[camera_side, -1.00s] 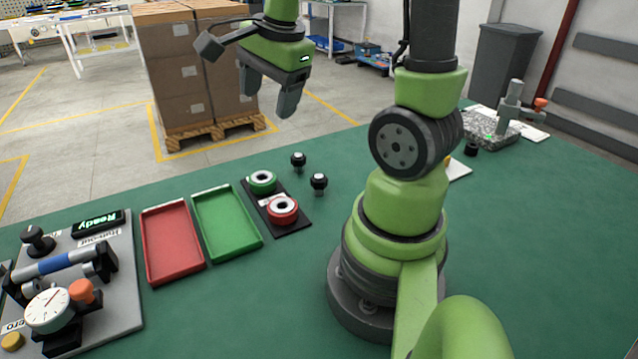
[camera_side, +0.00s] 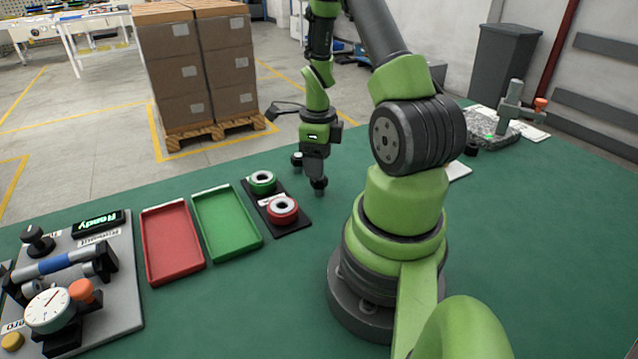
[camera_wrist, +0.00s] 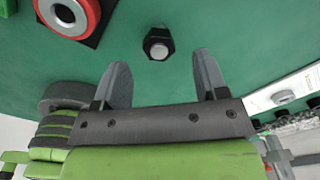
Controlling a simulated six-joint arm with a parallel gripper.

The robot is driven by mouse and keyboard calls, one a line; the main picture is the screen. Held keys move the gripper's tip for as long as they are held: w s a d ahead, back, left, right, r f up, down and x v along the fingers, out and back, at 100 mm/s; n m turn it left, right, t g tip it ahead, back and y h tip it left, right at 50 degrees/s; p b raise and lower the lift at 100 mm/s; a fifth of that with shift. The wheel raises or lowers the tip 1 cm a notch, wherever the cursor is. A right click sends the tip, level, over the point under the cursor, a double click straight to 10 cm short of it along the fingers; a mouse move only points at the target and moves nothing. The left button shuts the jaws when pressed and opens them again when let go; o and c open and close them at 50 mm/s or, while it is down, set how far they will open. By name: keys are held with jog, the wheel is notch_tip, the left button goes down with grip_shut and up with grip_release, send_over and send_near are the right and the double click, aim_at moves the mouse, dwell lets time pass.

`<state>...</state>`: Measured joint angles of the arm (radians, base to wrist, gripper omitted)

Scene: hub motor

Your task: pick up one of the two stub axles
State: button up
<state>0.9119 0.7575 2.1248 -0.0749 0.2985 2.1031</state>
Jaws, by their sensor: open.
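Two stub axles, small dark upright pieces with round heads, stand on the green table right of the black plate. The nearer stub axle (camera_side: 320,187) is directly under my gripper (camera_side: 317,174), its upper part hidden by the fingers. The farther stub axle (camera_side: 297,160) shows just left of my gripper, partly covered. In the wrist view one stub axle (camera_wrist: 158,45) shows from above as a dark hexagonal shape with a pale round end. It lies just beyond and between the fingertips of my open gripper (camera_wrist: 162,61). Nothing is held.
A black plate (camera_side: 297,222) carries a green ring part (camera_side: 262,181) and a red ring part (camera_side: 282,209), close left of the axles. Green (camera_side: 249,246) and red (camera_side: 189,272) trays lie farther left, then a gauge fixture (camera_side: 120,290). A grey stand (camera_side: 510,112) is back right.

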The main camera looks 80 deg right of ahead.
aim_at(319, 185)
jog(key=shift+s+a+f, duration=0.1)
jog(key=shift+f, duration=2.15)
jog(key=c, duration=1.1)
jog(key=shift+r, duration=0.1)
